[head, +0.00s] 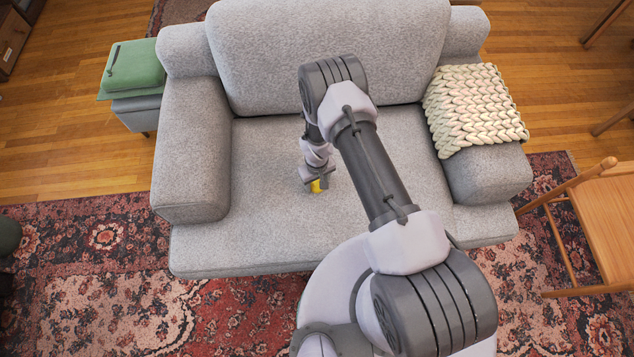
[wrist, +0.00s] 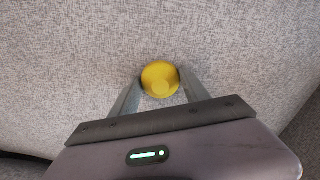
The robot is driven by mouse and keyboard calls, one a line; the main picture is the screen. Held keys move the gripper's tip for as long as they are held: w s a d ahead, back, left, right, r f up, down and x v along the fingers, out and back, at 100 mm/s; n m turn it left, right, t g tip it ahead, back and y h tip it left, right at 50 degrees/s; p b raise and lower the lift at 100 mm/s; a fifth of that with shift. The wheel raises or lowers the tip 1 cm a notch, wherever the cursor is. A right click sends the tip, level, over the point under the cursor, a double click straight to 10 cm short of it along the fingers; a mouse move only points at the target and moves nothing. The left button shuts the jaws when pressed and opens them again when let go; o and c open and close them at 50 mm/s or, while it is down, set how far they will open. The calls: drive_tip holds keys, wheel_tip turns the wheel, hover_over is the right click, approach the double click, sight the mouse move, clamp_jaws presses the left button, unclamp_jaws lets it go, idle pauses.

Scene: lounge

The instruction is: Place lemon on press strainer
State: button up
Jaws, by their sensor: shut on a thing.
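The yellow lemon (wrist: 160,79) is between the two fingers of my gripper (wrist: 160,84) in the wrist view. The fingers are shut on its left and right sides. In the head view, the lemon (head: 316,186) shows as a small yellow patch at the tips of my gripper (head: 315,184), over the grey sofa seat. I cannot tell whether the lemon touches the seat or is just above it. I see no press strainer in either view.
The grey sofa (head: 265,190) has a raised armrest on each side and a backrest behind my arm. A knitted cream blanket (head: 472,108) covers the right armrest. A green cushion (head: 133,66) sits on a stool at left. A wooden chair (head: 600,210) stands at right.

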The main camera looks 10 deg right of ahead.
drive_tip(key=shift+f, duration=0.15)
drive_tip(key=o, duration=1.5)
